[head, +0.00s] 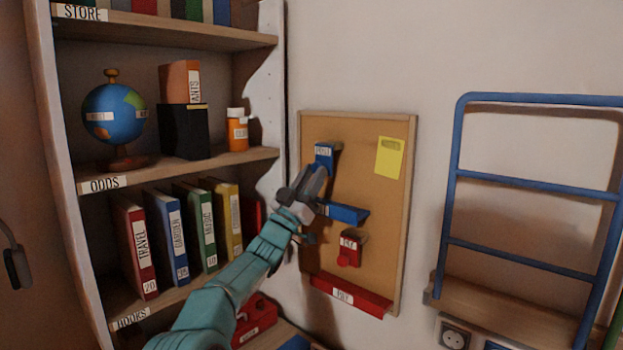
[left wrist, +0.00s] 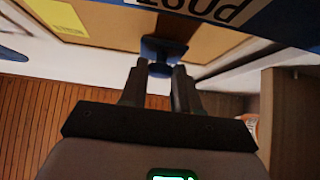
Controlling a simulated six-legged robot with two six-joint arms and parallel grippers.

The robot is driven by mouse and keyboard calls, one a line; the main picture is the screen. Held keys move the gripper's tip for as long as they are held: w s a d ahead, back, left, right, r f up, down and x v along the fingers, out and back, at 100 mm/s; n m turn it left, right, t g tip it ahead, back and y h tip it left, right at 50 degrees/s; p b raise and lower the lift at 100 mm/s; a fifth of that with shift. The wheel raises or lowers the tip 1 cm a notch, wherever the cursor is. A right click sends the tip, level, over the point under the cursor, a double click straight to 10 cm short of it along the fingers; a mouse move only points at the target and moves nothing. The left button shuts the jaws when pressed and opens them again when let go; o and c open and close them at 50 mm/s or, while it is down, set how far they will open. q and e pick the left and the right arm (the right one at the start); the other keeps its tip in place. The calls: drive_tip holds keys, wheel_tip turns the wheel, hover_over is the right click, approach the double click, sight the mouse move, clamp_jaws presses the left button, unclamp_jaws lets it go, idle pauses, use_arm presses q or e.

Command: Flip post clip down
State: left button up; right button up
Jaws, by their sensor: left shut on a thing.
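The blue post clip (head: 324,153), with a white label, is on the upper left of the cork board (head: 375,220). My left gripper (head: 318,172) is just below the label, and its fingers hide the clip's lower part. In the left wrist view, my left gripper (left wrist: 158,72) is shut on the clip's blue knob (left wrist: 163,52). A blue ledge (head: 348,213) is below the gripper. Its POST label (left wrist: 195,8) shows upside down in the left wrist view. My right gripper is not in view.
A red clip (head: 349,248) and a red ledge (head: 345,294) are lower on the board; a yellow note (head: 389,157) is at upper right. A bookshelf (head: 180,165) stands close on the left, and a blue rail frame (head: 520,182) is on the right.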

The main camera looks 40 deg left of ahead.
use_arm(q)
drive_tip(key=o, duration=1)
drive_tip(key=shift+h, duration=0.3)
drive_tip(key=shift+o, duration=0.2)
drive_tip(key=d+b+v, duration=0.1)
drive_tip(key=b+v, duration=0.6)
drive_tip(key=v, duration=0.9)
drive_tip(key=shift+a, duration=0.45)
drive_tip(key=shift+s+f, duration=0.15)
drive_tip(key=shift+f, duration=0.05)
